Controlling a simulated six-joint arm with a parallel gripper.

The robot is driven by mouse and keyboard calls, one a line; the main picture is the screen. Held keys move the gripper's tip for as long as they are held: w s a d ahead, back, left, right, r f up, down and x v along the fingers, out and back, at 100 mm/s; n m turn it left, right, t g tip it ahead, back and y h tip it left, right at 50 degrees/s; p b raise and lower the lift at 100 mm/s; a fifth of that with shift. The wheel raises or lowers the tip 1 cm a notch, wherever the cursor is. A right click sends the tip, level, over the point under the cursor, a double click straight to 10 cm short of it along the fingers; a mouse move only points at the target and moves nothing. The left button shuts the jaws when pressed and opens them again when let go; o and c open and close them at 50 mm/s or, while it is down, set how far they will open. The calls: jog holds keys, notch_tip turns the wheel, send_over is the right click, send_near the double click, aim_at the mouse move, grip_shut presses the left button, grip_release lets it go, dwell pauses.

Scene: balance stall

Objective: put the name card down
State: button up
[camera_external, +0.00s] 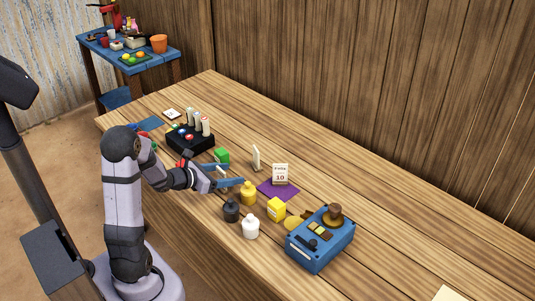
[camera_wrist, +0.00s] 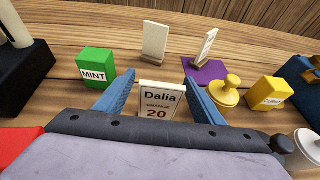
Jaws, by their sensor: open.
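A white name card (camera_wrist: 158,103) reading "Dalia", "CHANGE", "20" stands upright between the fingers of my gripper (camera_wrist: 155,93) in the wrist view. The fingers are open, with gaps on both sides of the card. The card's lower edge is hidden behind my gripper body. In the external view my gripper (camera_external: 228,178) is low over the table, left of the purple mat (camera_external: 264,188), and mostly hides the card. A second card (camera_external: 280,174) reading "10" stands on that mat. A third card (camera_external: 256,157) stands behind, its plain side facing the wrist view.
A green MINT box (camera_wrist: 96,67) stands left of the fingers. A yellow weight (camera_wrist: 228,91) and a yellow box (camera_wrist: 267,93) stand to the right. Black (camera_external: 231,211) and white (camera_external: 251,227) weights and a blue scale (camera_external: 320,242) are nearer the front. The table's back right is clear.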

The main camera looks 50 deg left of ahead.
jog(key=shift+w+f, duration=0.2)
jog(key=shift+w, duration=0.3)
jog(key=c, duration=1.2)
notch_tip(320, 180, up, 10)
jog(key=shift+r+p, duration=0.1)
jog(key=shift+p, duration=0.9)
